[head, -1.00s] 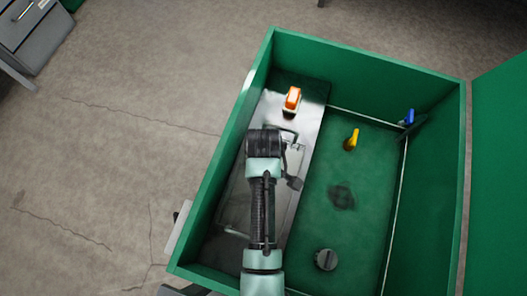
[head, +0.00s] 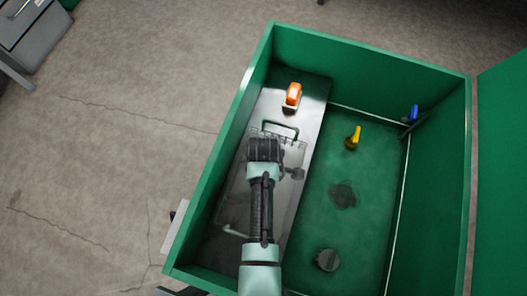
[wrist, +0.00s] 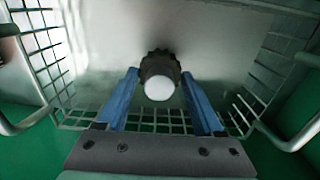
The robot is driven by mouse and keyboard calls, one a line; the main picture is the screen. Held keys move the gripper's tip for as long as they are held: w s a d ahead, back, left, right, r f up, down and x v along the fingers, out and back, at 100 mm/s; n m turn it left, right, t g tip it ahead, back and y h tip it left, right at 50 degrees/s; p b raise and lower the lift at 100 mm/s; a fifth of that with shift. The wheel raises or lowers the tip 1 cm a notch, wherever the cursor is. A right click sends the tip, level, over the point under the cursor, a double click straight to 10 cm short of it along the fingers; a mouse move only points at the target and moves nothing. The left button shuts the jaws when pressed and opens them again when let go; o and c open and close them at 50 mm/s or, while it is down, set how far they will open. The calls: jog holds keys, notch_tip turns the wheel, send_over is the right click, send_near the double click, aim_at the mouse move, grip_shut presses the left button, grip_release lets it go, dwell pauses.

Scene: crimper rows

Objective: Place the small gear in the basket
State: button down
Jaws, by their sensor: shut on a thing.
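The small gear (wrist: 160,68) is dark and toothed with a white round hub. In the wrist view it sits between the blue fingertips of my gripper (wrist: 160,80), which is shut on it. Below it is the wire basket (wrist: 245,105), with mesh walls and curved handles at both sides. The gear appears over the basket's inside; its height above the floor is hard to tell. In the head view the basket's handle (head: 281,124) shows beyond my arm, which hides the gear and much of the basket.
The basket stands on a shiny grey strip inside a green-walled box. An orange-and-white item (head: 292,95) is beyond it. To the right are a yellow item (head: 353,137), a blue-topped item (head: 413,113), a dark flat piece (head: 342,195) and a round grey piece (head: 327,260).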

jog(key=shift+f, duration=0.25)
jog(key=shift+f, duration=0.2)
grip_release()
jog(key=shift+r, duration=0.15)
